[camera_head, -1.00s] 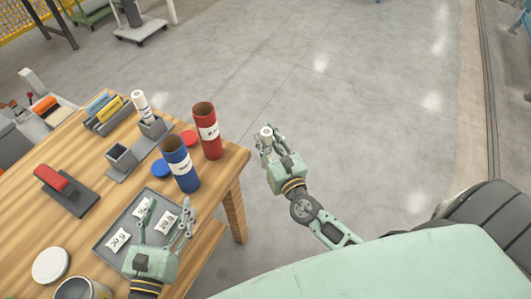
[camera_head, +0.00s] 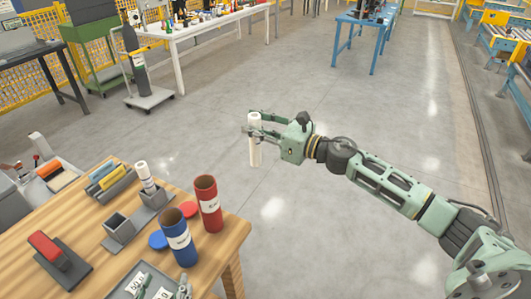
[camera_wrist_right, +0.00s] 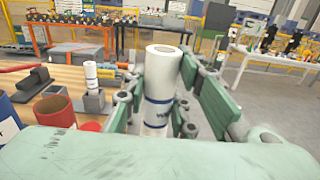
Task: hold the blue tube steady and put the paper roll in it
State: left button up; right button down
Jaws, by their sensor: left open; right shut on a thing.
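The blue tube (camera_head: 180,243) stands upright and open-topped near the table's right end. My right gripper (camera_head: 256,132) is shut on a white paper roll (camera_head: 255,150), held upright in the air beyond the table's edge, to the right of and apart from the tube. The roll also shows between the fingers in the right wrist view (camera_wrist_right: 161,75).
A red tube (camera_head: 209,207) stands beside the blue tube. Blue and red lids (camera_head: 188,209) lie near them. Another white roll (camera_head: 146,178) stands in a grey holder on the table (camera_head: 105,217). A grey tray (camera_head: 122,290) with labels is at the front. Floor right of the table is clear.

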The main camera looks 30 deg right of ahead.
aim_at(177, 251)
jog(key=s+a+r+n+g+y, duration=0.3)
jog(key=a+r+g, duration=0.1)
jog(key=a+r, duration=0.3)
jog(key=s+a+r+n+g+y, duration=0.2)
jog(key=a+r+n+g+y, duration=0.2)
jog(key=a+r, duration=0.3)
pick_arm(q)
jog(key=shift+w+d, duration=0.2)
jog(key=shift+w, duration=0.2)
jog(key=x, duration=1.1)
jog(key=shift+d, duration=0.1)
pick_arm(e)
jog(key=s+a+n+g, duration=0.1)
jog(key=s+a+g, duration=0.1)
jog(key=s+a, duration=0.2)
jog(key=s+a+n+g, duration=0.1)
jog(key=s+a+g, duration=0.1)
jog(key=a, duration=0.7)
jog(key=shift+s+r+y, duration=0.15)
jog(key=shift+s+y, duration=0.25)
jog(key=shift+s, duration=0.45)
pick_arm(q)
jog(key=shift+c, duration=0.3)
